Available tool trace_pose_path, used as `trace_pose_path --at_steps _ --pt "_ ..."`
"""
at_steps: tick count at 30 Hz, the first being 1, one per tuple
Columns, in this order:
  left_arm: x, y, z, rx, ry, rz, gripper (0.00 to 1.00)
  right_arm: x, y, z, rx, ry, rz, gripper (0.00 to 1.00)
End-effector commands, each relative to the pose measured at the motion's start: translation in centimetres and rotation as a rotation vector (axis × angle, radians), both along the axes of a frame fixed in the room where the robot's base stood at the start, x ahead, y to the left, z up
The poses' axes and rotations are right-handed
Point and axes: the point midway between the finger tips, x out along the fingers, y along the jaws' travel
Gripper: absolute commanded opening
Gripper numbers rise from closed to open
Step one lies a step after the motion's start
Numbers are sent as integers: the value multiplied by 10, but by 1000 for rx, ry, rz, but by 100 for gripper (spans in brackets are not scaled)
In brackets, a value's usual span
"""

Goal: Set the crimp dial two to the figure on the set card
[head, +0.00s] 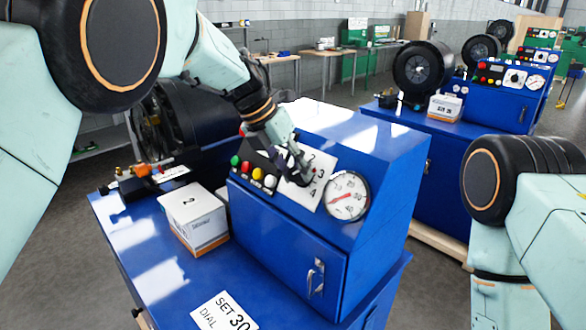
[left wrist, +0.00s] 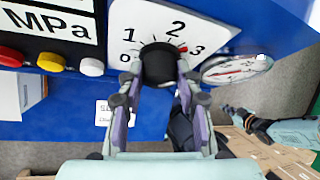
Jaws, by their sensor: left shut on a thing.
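The dial plate (left wrist: 140,20) on the sloped blue press panel bears figures from 0 to 3 in the left wrist view; a 4 also shows on the plate in the head view (head: 318,190). My left gripper (head: 297,172) is shut on the black dial knob (left wrist: 158,66), its two fingers on either side. A small red mark shows beside the knob, close to the 3. What may be my right gripper (left wrist: 250,123) is small and unclear.
A round gauge (head: 347,195) sits right of the dial. Red, yellow and white buttons (left wrist: 52,61) sit left of it. A white box (head: 195,218) stands on the bench left of the press. Similar presses (head: 505,85) stand behind at right.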

Motion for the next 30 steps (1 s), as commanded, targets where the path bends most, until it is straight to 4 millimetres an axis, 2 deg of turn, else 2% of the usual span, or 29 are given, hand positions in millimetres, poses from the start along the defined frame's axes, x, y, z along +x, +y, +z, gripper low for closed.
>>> trace_pose_path --at_steps 23,24,30 --pt "-4 0 -6 64 -42 -59 3 0 0 -2 0 0 0 0" --pt "-4 0 -6 63 -41 -58 36 0 0 -2 0 0 0 0" --pt "-3 0 -4 61 -47 -57 53 0 0 -2 0 0 0 0"
